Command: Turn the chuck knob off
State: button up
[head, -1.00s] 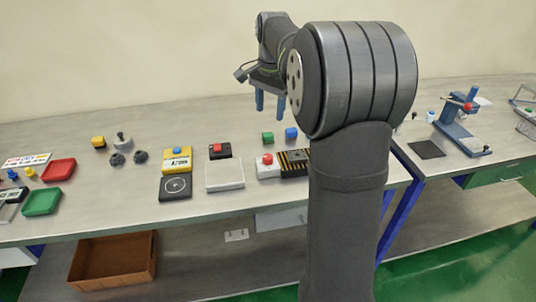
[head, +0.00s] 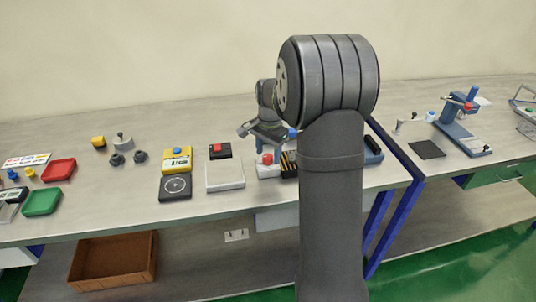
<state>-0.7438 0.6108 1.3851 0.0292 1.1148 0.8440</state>
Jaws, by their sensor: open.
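No label that I can read marks the chuck knob, so I cannot tell for certain which control it is. A red knob (head: 267,158) sits on a white box (head: 267,171) beside a black-and-yellow striped block (head: 289,165). Other controls are a red button (head: 216,148) on a black box and a blue button (head: 177,151) on a yellow box (head: 177,163). My gripper (head: 268,144) is low over the bench, just behind and above the red knob in the picture. Its jaws are open, but the fingertips are hard to make out. I cannot tell whether they touch anything.
A white plate (head: 225,174) and a black plate (head: 175,188) lie left of the white box. A blue block (head: 292,133) is close to my gripper. My upright arm hides bench parts at the right. Red (head: 59,169) and green (head: 42,201) trays lie far left.

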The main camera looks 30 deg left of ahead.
jog(key=shift+f, duration=0.55)
jog(key=c, duration=1)
jog(key=shift+o, duration=0.2)
